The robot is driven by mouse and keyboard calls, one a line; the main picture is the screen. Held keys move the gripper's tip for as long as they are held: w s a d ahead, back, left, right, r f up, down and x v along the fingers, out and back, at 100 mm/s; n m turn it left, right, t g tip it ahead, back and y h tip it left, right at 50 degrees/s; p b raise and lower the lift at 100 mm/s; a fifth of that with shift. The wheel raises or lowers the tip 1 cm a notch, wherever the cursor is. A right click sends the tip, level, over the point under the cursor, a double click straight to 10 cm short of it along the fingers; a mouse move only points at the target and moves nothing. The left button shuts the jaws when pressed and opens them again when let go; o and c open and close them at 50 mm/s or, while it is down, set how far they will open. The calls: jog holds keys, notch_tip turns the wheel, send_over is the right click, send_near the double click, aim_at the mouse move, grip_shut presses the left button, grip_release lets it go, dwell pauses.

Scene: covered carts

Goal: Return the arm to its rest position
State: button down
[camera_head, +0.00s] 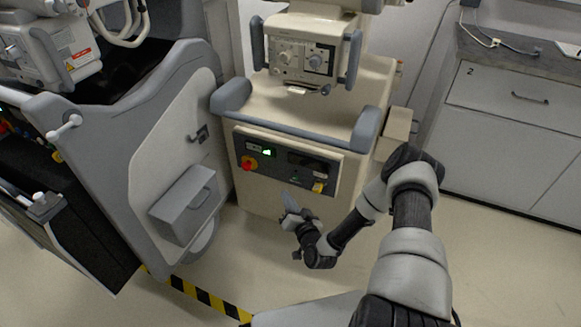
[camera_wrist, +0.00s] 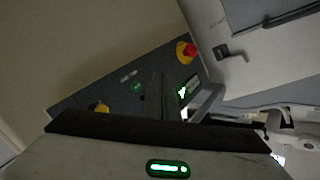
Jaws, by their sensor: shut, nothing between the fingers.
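My arm rises from the lower right of the head view, bends at a dark joint, and reaches down and left. My gripper (camera_head: 290,205) is at its far end, in front of the beige cart (camera_head: 262,195) and just below its dark control panel (camera_head: 287,162). The gripper is shut and holds nothing. In the wrist view the dark fingers (camera_wrist: 160,92) lie together over the panel (camera_wrist: 128,88). I cannot tell how close the gripper is to the cart front.
The panel has a red knob (camera_head: 249,163), a green display (camera_head: 267,152) and a yellow switch (camera_head: 318,187). A large grey-and-white machine (camera_head: 150,150) stands left. White cabinets (camera_head: 515,140) stand right. Yellow-black tape (camera_head: 200,296) marks the floor. Floor right of my arm is clear.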

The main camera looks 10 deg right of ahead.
jog(key=w+d+r+n+g+y, duration=0.1)
jog(key=w+r+n+g, duration=0.15)
jog(key=r, duration=0.35)
jog(key=w+r+n+g, duration=0.2)
jog(key=r+n, duration=0.1)
jog(key=r, duration=0.3)
jog(key=s+d+r+n+g+h, duration=0.1)
jog(key=s+r, duration=0.1)
jog(key=r, duration=0.5)
jog(key=s+d+r+n+g+h, duration=0.1)
jog(key=s+d+r+g+h, duration=0.1)
jog(key=r, duration=0.5)
jog(key=s+r+g+h, duration=0.1)
jog(key=s+r+h, duration=0.1)
jog(key=s+r, duration=1.05)
jog(key=s+a+r+m+g+y, duration=0.1)
jog(key=s+a+r, duration=0.15)
jog(key=s, duration=0.65)
jog(key=s+a+r+m+g, duration=0.1)
jog(key=s+r, duration=0.3)
jog(key=s, duration=0.6)
notch_tip(320, 180, up, 25)
jog(key=p, duration=2.5)
jog(key=shift+s+a+p, duration=0.15)
jog(key=shift+s+p, duration=0.1)
jog(key=shift+p, duration=0.15)
